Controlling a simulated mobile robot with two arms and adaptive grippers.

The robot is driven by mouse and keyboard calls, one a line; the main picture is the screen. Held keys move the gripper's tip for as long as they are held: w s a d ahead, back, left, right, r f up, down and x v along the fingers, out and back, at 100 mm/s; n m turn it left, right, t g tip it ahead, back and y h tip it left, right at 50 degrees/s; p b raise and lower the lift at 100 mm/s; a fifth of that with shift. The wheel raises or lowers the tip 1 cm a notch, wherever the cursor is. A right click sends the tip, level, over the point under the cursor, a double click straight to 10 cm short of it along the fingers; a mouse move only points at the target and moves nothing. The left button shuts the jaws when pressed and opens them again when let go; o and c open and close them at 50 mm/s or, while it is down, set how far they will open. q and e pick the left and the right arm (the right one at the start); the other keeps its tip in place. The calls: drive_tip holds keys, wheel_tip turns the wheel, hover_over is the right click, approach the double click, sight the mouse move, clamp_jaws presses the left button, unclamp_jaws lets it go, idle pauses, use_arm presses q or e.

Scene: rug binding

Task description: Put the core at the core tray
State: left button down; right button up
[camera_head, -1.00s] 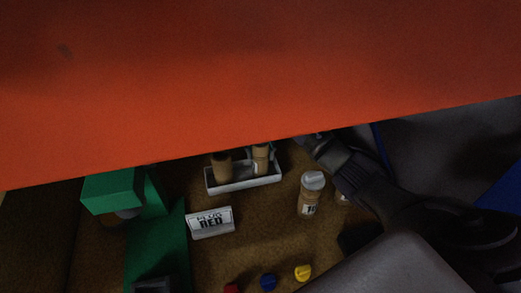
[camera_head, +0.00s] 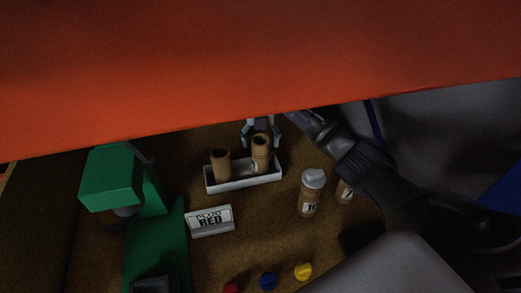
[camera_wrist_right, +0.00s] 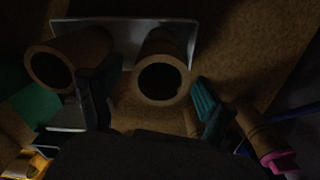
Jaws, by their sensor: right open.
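The white core tray (camera_head: 240,183) stands on the brown table and holds two brown cardboard cores. The left core (camera_head: 221,166) is upright in it, and the right core (camera_head: 260,155) stands at its right end. My right gripper (camera_head: 262,137) is open at the top of the right core, with a teal fingertip on either side. In the right wrist view the open fingers (camera_wrist_right: 155,100) straddle the right core (camera_wrist_right: 162,78), with gaps visible. The left core (camera_wrist_right: 62,62) is outside the fingers there. My left gripper is not in view.
A large orange surface (camera_head: 250,60) covers the upper head view. A green fixture (camera_head: 112,180) stands left, near a "RED" sign (camera_head: 210,221). Red, blue and yellow knobs (camera_head: 268,281) are at the front.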

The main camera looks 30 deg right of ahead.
wheel_tip(320, 180, up, 8)
drive_tip(key=shift+f+b, duration=0.1)
drive_tip(key=shift+b, duration=0.2)
drive_tip(key=shift+f, duration=0.1)
idle(0.3)
